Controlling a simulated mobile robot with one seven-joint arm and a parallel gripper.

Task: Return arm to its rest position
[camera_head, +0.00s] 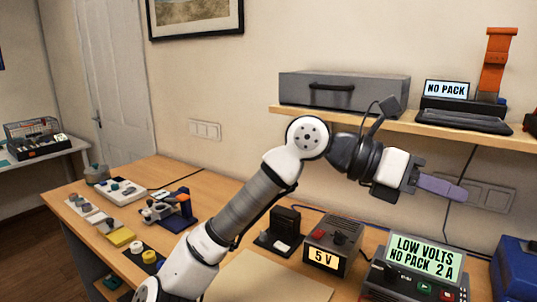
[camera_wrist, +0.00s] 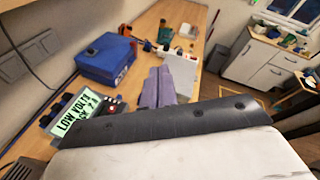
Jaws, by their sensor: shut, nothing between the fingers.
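My gripper (camera_head: 441,188) is raised in the air at the right of the head view, pointing right, in front of the wall and below the shelf. Its purple fingers are together with nothing between them. In the wrist view the closed fingers (camera_wrist: 158,86) stick out beyond the dark gripper body, over the bench. My arm bends at a high elbow and crosses the middle of the head view. It is clear of the bench top at the gripper end.
The wooden bench (camera_head: 262,277) holds a 5 V box (camera_head: 333,240), a meter reading LOW VOLTS NO PACK (camera_head: 420,265), a blue case (camera_head: 515,267) and small parts at left. A shelf (camera_head: 400,122) with a grey drawer box (camera_head: 343,91) is above.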

